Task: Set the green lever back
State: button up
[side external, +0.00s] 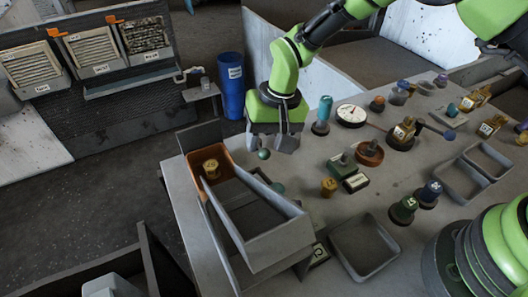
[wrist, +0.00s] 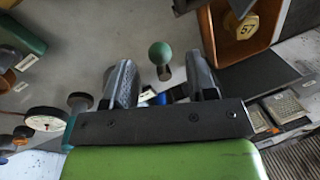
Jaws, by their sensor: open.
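The green lever shows as a round green ball knob (side external: 263,154) just below my gripper (side external: 270,147) in the side view. In the wrist view the green knob (wrist: 160,54) stands on a short dark stem, between the lines of my two fingers and a little beyond their tips. My gripper (wrist: 161,72) is open, with a wide gap and nothing held. I cannot tell whether either finger touches the knob. The lever's base is mostly hidden by my gripper and the bin edge.
A grey bin with an orange section (side external: 208,153) stands close by, holding a yellow hex piece (side external: 211,170). An empty grey tray (side external: 364,247) lies nearer the front.

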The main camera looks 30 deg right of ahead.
aim_at(265, 149)
jog(key=shift+a+f, duration=0.2)
jog(key=shift+f, duration=0.8)
jog(key=shift+a+f, duration=0.2)
jog(key=shift+f, duration=0.75)
grip_shut()
jog(key=shift+w, duration=0.1)
